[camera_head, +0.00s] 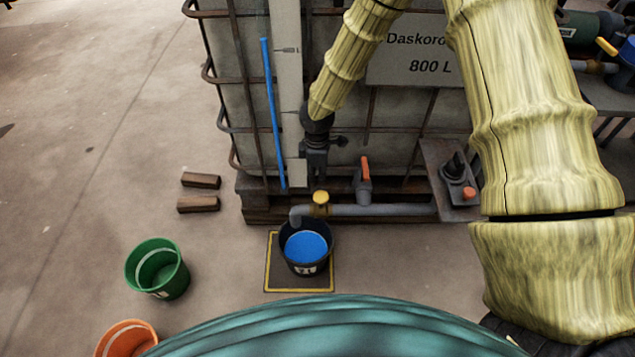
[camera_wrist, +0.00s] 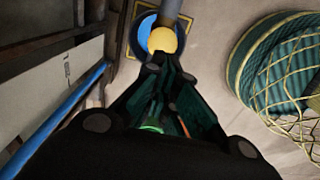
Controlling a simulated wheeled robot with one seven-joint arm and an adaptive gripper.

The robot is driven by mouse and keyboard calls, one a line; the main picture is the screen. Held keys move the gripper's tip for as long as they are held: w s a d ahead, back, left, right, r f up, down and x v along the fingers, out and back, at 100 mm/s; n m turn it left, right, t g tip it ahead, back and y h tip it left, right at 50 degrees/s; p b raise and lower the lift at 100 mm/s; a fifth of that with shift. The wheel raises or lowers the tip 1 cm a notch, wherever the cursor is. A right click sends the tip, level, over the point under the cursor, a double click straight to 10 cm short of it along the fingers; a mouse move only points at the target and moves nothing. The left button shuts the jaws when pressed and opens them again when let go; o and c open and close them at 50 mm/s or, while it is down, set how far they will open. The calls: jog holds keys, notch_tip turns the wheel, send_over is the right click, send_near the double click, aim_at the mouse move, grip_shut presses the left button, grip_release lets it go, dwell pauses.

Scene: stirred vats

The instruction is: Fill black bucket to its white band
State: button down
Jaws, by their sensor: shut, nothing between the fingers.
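The black bucket (camera_head: 290,262) stands upright below the grey spout (camera_head: 297,213), with blue liquid (camera_head: 306,246) inside and dark inner wall showing above it. White marking shows on its outside; I cannot make out the band inside. A yellow knob (camera_head: 320,197) sits on the pipe above the bucket. My gripper (camera_head: 316,178) is shut and empty, pointing down just above the knob. In the wrist view its fingertips (camera_wrist: 168,62) are close to the yellow knob (camera_wrist: 162,40); I cannot tell whether they touch. Any stream from the spout is hidden.
The bucket stands on a yellow-edged mat (camera_head: 273,275). A red-orange lever (camera_head: 365,168) rises from the pipe at right. A caged tank (camera_head: 240,110) with a blue tube (camera_head: 272,110) stands behind. Green (camera_head: 157,268) and orange (camera_head: 127,340) buckets and wooden blocks (camera_head: 200,181) are left.

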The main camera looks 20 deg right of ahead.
jog(key=shift+r, duration=2)
jog(key=shift+f, duration=0.1)
